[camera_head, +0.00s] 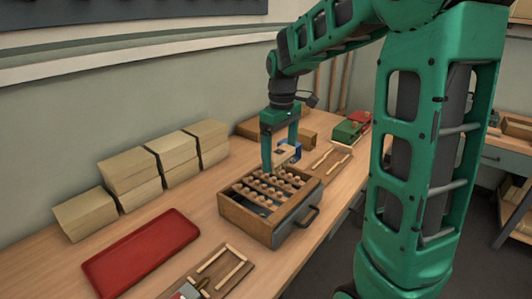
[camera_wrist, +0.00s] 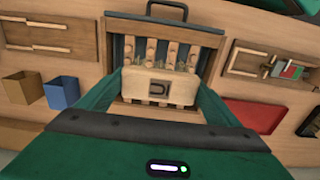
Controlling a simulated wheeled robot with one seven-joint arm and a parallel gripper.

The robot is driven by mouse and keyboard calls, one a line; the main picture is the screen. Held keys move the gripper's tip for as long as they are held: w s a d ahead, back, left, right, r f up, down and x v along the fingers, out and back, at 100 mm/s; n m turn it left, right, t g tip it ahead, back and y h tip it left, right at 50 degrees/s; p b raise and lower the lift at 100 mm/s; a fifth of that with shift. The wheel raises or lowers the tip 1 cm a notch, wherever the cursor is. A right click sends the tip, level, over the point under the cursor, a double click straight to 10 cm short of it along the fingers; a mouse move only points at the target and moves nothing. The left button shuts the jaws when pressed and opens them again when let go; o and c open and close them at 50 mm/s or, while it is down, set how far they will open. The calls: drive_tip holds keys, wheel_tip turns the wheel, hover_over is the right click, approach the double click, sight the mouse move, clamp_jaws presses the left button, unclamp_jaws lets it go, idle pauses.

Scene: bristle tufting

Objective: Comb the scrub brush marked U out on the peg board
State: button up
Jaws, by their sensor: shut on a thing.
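The scrub brush (camera_wrist: 158,93) is a pale wooden block with a dark mark on top that looks like a U turned on its side. My gripper (camera_wrist: 160,84) is shut on it, one green finger at each end. The peg board (camera_head: 235,208) is a wooden-framed box with rows of rounded pegs and a front handle.
A red tray (camera_head: 140,252) lies left of the peg board. Stacked wooden blocks (camera_head: 130,172) stand along the wall. A blue box (camera_wrist: 62,92) and a brown box (camera_wrist: 22,90) stand beyond the board. Shallow trays with sticks (camera_head: 330,160) lie on both sides.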

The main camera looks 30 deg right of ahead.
drive_tip(key=shift+s+f, duration=0.3)
drive_tip(key=shift+f, duration=3.05)
